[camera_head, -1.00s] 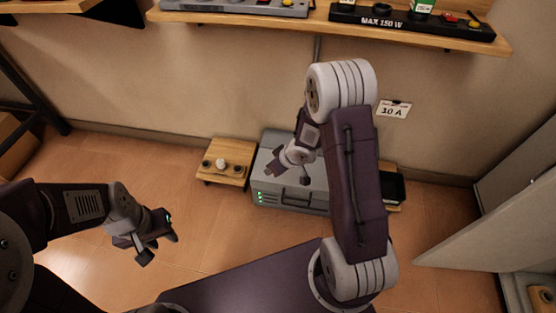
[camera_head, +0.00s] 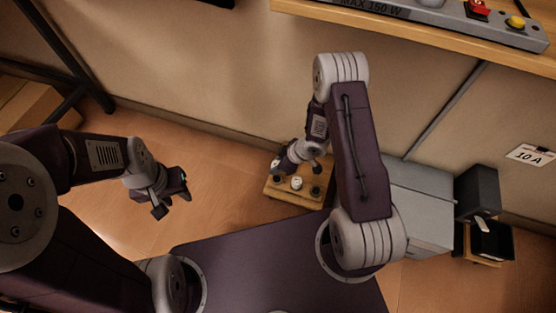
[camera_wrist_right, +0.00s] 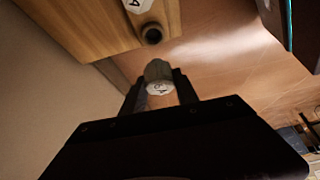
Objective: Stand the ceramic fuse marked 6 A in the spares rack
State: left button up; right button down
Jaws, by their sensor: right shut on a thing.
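My right gripper (camera_wrist_right: 158,92) is shut on a pale ceramic fuse (camera_wrist_right: 158,74). Its white end shows an A, but the number is hard to read. In the head view my right gripper (camera_head: 297,166) is over the back of the wooden rack (camera_head: 276,192), and the held fuse cannot be made out. The rack has dark round sockets and a white fuse (camera_head: 297,183) standing in it. In the right wrist view the rack (camera_wrist_right: 75,30) lies at upper left, with a dark socket (camera_wrist_right: 152,35) near its corner, apart from the held fuse. My left gripper (camera_head: 172,196) is open and empty.
A grey case (camera_head: 424,190) stands right of the rack, partly behind my right arm. A dark box (camera_head: 478,192) and a black tray (camera_head: 492,240) are further right. A 10 A sign (camera_head: 530,155) hangs on the wall. A shelf (camera_head: 420,27) overhangs at the upper right. Floor left of the rack is clear.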

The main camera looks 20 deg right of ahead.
jog(key=b, duration=0.5)
send_over(273, 177)
jog(key=s+d, duration=0.1)
jog(key=d, duration=0.1)
jog(key=shift+a+f, duration=0.2)
jog(key=shift+f, duration=2.6)
jog(key=shift+f, duration=0.15)
jog(key=shift+f, duration=0.95)
jog(key=shift+c, duration=1.9)
grip_release()
